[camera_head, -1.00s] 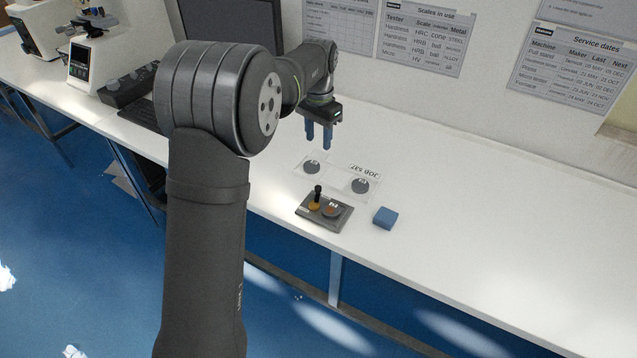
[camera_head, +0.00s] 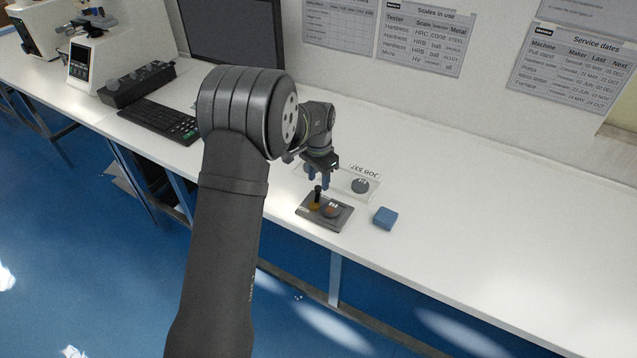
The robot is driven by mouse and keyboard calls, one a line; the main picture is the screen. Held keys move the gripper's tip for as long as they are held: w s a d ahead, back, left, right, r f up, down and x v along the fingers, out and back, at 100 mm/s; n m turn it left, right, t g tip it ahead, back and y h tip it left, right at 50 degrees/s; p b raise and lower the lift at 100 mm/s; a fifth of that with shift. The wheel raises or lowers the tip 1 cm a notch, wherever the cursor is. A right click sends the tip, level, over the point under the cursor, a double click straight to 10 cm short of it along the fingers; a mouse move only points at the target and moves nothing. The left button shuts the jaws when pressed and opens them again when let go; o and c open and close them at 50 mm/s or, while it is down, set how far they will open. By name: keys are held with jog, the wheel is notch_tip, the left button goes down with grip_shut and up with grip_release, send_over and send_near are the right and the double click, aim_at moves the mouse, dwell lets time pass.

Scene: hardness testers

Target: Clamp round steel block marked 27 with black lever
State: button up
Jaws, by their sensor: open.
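A dark clamp fixture (camera_head: 326,225) lies near the bench's front edge. Its upright black lever (camera_head: 318,191) rises from a brass-coloured base (camera_head: 314,206) on the left. A round block (camera_head: 332,211) with a small pale mark sits on the fixture just right of the lever; the mark is too small to read. Another round grey block (camera_head: 360,186) lies on a clear tray (camera_head: 345,193) behind the fixture, its mark also unreadable. My gripper (camera_head: 319,180) is open and empty, fingers pointing down, just above and behind the lever's top. It mostly hides the tray's left block.
A blue block (camera_head: 385,218) lies right of the fixture. A label reading JOB 537 (camera_head: 365,169) is behind the tray. A keyboard (camera_head: 160,120), a monitor (camera_head: 233,35) and a tester (camera_head: 95,55) stand to the left. The bench to the right is clear.

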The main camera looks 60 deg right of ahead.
aim_at(317, 198)
jog(key=shift+f, duration=1.15)
grip_shut()
